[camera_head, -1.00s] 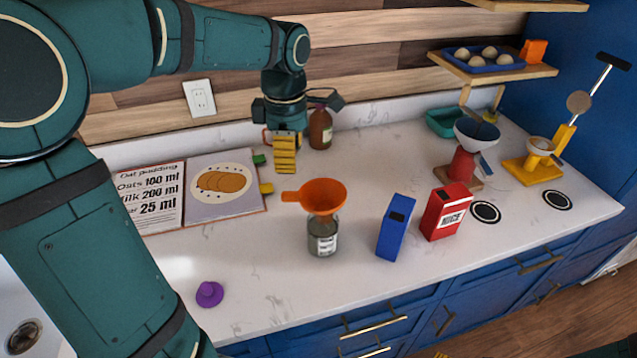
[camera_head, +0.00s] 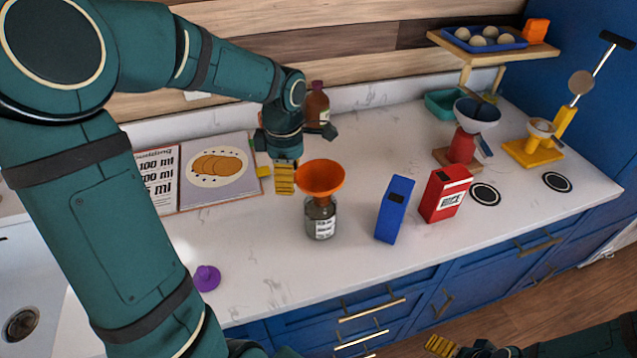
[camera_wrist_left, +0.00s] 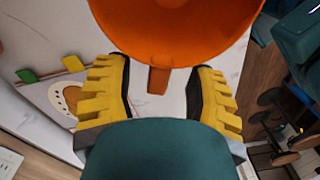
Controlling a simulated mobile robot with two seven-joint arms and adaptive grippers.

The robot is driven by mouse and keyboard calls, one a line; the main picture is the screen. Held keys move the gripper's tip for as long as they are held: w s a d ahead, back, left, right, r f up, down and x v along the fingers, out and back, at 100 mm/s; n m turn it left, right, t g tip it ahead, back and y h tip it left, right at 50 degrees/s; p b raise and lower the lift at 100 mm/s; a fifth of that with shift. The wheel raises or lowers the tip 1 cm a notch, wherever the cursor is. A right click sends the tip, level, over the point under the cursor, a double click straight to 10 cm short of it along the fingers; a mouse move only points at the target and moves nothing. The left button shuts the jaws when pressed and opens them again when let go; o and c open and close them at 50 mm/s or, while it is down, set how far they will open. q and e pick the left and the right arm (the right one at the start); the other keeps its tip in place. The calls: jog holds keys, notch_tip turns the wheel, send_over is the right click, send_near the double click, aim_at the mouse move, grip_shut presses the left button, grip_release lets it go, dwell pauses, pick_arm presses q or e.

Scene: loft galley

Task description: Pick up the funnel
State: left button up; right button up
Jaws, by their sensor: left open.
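The orange funnel (camera_head: 320,179) sits upright on the mouth of a small glass jar (camera_head: 320,228) with a white label. My left gripper (camera_head: 285,179) is right beside the funnel's left rim, with yellow fingers. In the left wrist view the funnel (camera_wrist_left: 180,35) fills the top, and its short handle tab (camera_wrist_left: 158,80) lies between the spread fingers of the left gripper (camera_wrist_left: 162,92). The fingers are open and do not visibly touch the tab. My right gripper (camera_head: 438,345) shows only partly at the bottom edge; its jaw state is unclear.
A blue box (camera_head: 394,212) and a red rice box (camera_head: 444,195) stand right of the jar. A brown bottle (camera_head: 316,104) stands behind my left gripper. An open recipe book (camera_head: 222,198) lies to the left. A purple object (camera_head: 207,278) lies near the front edge.

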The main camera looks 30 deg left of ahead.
pick_arm(q)
jog(key=shift+f, duration=1.4)
jog(key=shift+c, duration=0.4)
grip_shut()
